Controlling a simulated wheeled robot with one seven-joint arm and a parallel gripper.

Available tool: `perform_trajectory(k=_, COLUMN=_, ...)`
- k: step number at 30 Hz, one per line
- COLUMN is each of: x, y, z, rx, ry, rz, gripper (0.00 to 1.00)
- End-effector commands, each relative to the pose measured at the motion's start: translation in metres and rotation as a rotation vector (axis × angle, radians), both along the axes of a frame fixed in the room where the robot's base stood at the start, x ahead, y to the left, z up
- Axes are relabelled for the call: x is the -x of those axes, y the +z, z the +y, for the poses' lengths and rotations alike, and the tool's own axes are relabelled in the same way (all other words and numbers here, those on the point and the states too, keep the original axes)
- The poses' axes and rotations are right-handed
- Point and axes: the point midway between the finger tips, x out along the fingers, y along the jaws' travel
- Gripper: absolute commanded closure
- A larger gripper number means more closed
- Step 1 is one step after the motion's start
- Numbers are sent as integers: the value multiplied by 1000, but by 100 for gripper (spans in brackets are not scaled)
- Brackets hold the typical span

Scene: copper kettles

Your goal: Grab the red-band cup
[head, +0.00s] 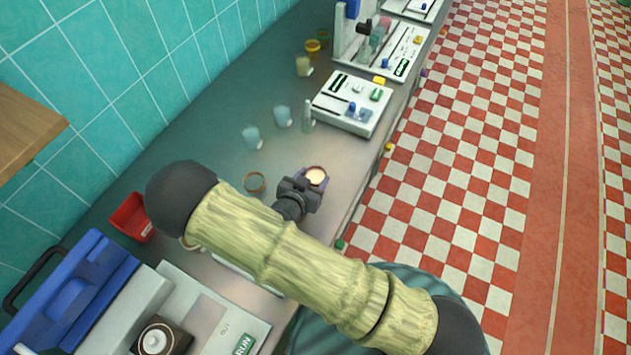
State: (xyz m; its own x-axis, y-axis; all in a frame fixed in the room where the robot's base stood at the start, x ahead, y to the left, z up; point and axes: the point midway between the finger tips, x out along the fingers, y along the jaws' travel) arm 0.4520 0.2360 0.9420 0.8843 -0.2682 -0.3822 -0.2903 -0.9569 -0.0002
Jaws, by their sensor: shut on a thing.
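My gripper (308,186) is over the steel counter, shut on a cup (316,175) with a pale cream inside. The gripper hides much of this cup's side, so I cannot tell its band colour for sure. A second cup (254,181) with a reddish-brown rim stands on the counter to the left, apart from the gripper. My arm crosses the lower middle and hides part of the counter.
Two pale blue cups (252,137) (283,116) and a clear bottle (308,115) stand farther back by a white machine (352,103). A red bin (132,216) and blue case (70,285) are at left. The counter's right edge drops to a checkered floor (450,190).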

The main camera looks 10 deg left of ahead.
Motion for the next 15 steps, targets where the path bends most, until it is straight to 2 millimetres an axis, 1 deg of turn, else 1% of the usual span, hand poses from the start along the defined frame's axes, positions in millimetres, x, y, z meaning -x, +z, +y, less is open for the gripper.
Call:
perform_trajectory(k=5, x=0, y=1, z=0, rx=0, ry=0, rz=0, gripper=88)
perform_trajectory(k=8, x=0, y=5, z=0, rx=-1, ry=0, rz=0, gripper=88)
perform_trajectory(k=11, x=0, y=13, z=1, rx=-3, ry=-1, rz=-1, gripper=88)
perform_trajectory(k=15, x=0, y=31, z=1, rx=-5, ry=-1, rz=-1, gripper=88)
